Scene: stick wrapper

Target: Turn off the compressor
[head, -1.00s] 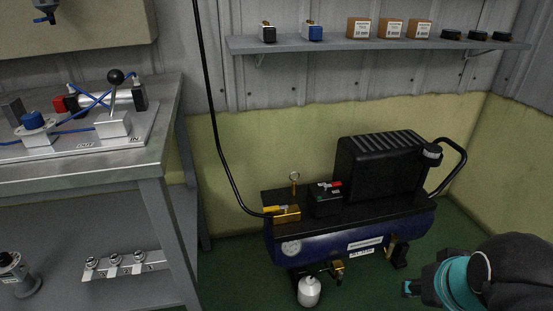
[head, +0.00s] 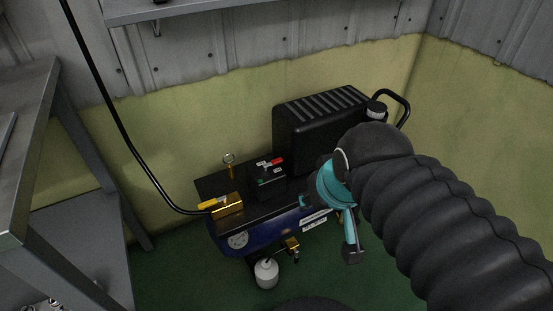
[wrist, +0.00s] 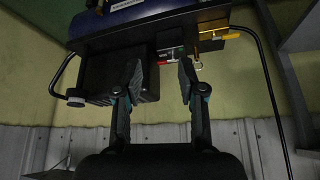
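The compressor has a dark blue tank (head: 268,236) and a ribbed black motor cover (head: 318,125). Its small black switch box (head: 268,182) has a red lever or button (head: 277,162) on top, left of the cover. My gripper (head: 328,226) is in front of the compressor's right part, apart from the switch box; my arm hides part of the tank. The wrist view is upside down. It shows my gripper (wrist: 160,78) open and empty, with the switch box (wrist: 170,42) beyond the fingers, nearer the right one. The red part's setting is too small to tell.
A brass valve with a yellow handle (head: 213,204) joins a black hose (head: 130,150) at the tank's left end. A ring pull (head: 229,162) stands behind it. A metal bench (head: 35,140) stands left, and a wall shelf (head: 180,10) is above.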

